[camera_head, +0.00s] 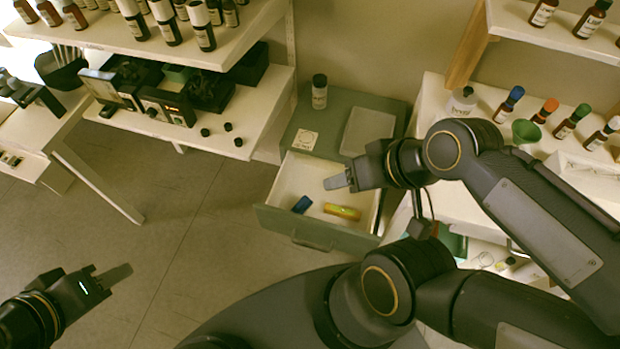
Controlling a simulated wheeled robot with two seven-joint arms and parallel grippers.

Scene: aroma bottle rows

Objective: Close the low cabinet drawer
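The low green-grey cabinet (345,105) stands at the back wall, and its drawer (312,235) is pulled out toward me. The white inside of the drawer holds a small dark blue object (301,204) and a yellow object (342,212). My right gripper (338,182) hangs over the drawer's right half, seen side-on; I cannot tell its height above the drawer or whether its fingers are apart. My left gripper (116,276) is low at the left, over the floor and away from the drawer, also seen side-on. Nothing shows in either gripper.
Shelves (262,100) with dark bottles and devices stand at the left. A white bench (436,97) with colour-capped bottles stands at the right. The floor left of the drawer is clear.

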